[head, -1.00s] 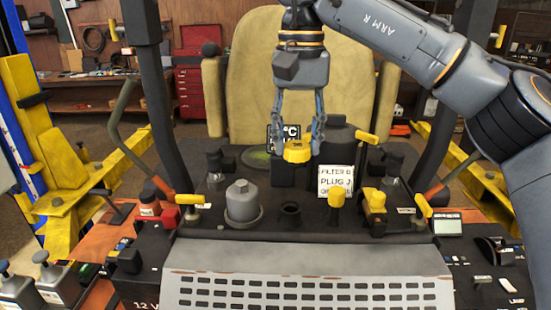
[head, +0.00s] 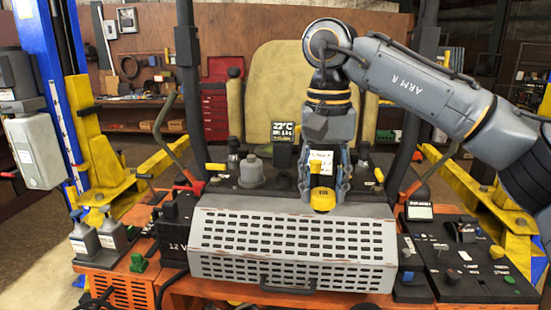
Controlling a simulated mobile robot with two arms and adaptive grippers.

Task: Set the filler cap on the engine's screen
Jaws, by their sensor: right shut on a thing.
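My right gripper (head: 329,193) reaches down from the upper right, with its fingers closed around the yellow filler cap (head: 322,200). The cap is at the fingertips, over the rear top edge of the engine's screen (head: 270,228). I cannot tell whether it touches the screen or hangs just above it. The screen is a pale grey perforated cover with rows of dark slots, its top bare apart from the cap. My left gripper is not in view.
Behind the screen stand a grey round canister (head: 251,172), a temperature sign (head: 283,132) and the tan seat (head: 275,85). A black 12 V box (head: 176,228) is at left, a control panel (head: 465,255) at right. Yellow lift arms (head: 105,165) flank the mower.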

